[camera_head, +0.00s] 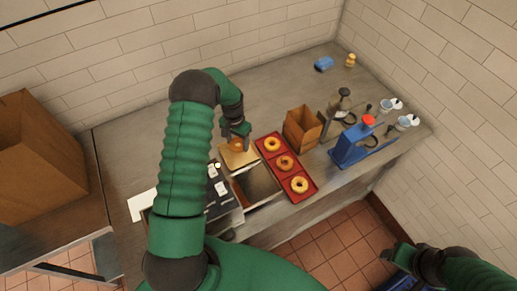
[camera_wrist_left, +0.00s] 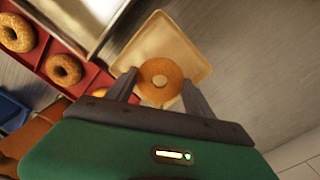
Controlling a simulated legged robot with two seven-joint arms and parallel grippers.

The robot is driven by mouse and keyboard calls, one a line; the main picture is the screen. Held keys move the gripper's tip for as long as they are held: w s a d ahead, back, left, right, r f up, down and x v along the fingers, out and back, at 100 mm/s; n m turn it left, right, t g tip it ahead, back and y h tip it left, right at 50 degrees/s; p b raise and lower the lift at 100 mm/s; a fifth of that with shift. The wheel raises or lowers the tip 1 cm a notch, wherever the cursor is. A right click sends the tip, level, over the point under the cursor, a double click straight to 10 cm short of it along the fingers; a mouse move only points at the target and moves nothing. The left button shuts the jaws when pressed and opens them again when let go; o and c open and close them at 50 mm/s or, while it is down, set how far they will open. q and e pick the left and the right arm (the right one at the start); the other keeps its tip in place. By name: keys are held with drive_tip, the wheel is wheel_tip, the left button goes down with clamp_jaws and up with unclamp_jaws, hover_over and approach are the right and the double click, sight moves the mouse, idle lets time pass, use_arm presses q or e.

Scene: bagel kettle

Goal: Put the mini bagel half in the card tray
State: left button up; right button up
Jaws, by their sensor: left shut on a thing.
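The mini bagel half (camera_wrist_left: 172,72) is a round golden-brown piece with a pale spot at its centre. It sits between the two fingers of my left gripper (camera_wrist_left: 159,82), which is shut on it. In the head view my left gripper (camera_head: 237,134) points down over the beige card tray (camera_head: 245,161), with the bagel half (camera_head: 237,146) at its tips. The square tray also shows behind the bagel in the left wrist view (camera_wrist_left: 188,42). I cannot tell whether the bagel touches the tray. My right gripper (camera_head: 393,256) is low at the right, its opening unclear.
A red tray (camera_head: 270,160) with three whole bagels lies right of the card tray. A metal-topped unit (camera_head: 257,186) is in front. A cardboard box (camera_head: 300,130) and a blue device (camera_head: 352,145) stand farther right.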

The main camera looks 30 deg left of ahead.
sight(239, 154)
use_arm(q)
drive_tip(key=shift+s+f+b, duration=0.1)
drive_tip(key=shift+f+b, duration=0.2)
drive_tip(key=shift+f, duration=0.1)
wheel_tip(239, 154, down, 4)
drive_tip(key=b, duration=0.2)
drive_tip(key=shift+b, duration=0.3)
drive_tip(key=shift+f, duration=0.35)
drive_tip(key=shift+a, duration=0.1)
drive_tip(key=o, duration=1.8)
wheel_tip(239, 154, up, 7)
drive_tip(key=p, duration=0.4)
drive_tip(key=shift+r, duration=0.1)
